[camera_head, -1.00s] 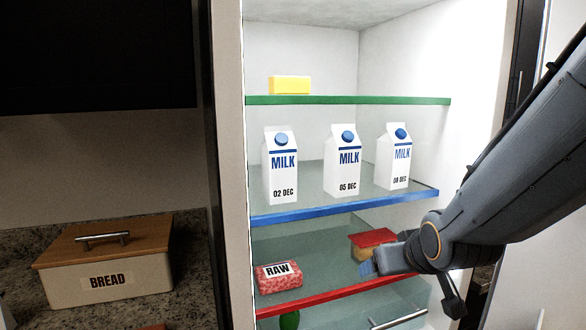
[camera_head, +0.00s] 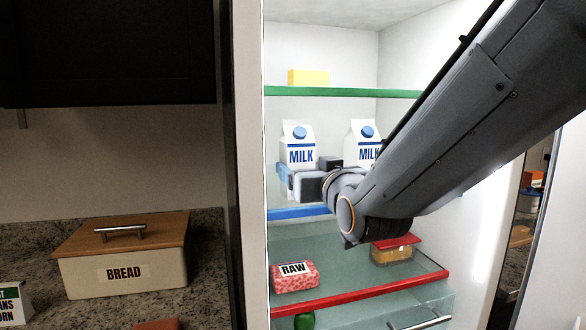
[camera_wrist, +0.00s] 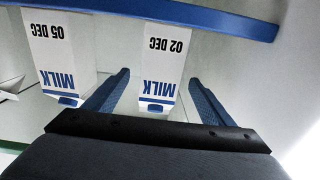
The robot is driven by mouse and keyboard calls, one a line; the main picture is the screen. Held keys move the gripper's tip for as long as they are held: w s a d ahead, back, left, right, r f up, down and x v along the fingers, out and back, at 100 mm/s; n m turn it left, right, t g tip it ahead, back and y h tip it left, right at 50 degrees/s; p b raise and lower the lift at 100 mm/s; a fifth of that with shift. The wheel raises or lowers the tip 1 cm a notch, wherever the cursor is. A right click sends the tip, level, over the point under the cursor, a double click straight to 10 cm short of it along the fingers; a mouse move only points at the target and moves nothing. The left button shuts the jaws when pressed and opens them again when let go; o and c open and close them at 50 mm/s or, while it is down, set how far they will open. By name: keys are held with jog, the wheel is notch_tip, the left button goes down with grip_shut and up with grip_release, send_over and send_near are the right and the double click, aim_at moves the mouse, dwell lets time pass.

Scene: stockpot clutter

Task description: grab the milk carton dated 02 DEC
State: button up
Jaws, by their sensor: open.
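The milk carton dated 02 DEC (camera_head: 298,150) stands upright on the blue-edged shelf, at the left in the head view; my gripper hides its lower part and date there. The wrist view looks upside down and shows this carton (camera_wrist: 162,55) with its date readable. My gripper (camera_wrist: 160,77) is open, and the carton appears between its two blue fingers, with a gap on both sides. In the head view my gripper (camera_head: 284,182) is in front of the carton's lower half. I cannot tell whether the fingertips reach past its front face.
The 05 DEC carton (camera_wrist: 57,50) stands beside it, partly behind my arm in the head view (camera_head: 358,148). The blue shelf edge (camera_head: 290,213) runs below my gripper. The green shelf (camera_head: 340,92) is above. Raw meat (camera_head: 293,278) and a red-lidded container (camera_head: 393,252) sit lower.

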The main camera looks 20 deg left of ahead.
aim_at(297, 161)
jog(key=shift+p+x, duration=1.5)
jog(key=shift+x, duration=1.95)
jog(key=shift+c, duration=0.6)
jog(key=c, duration=1.8)
jog(key=shift+r, duration=0.15)
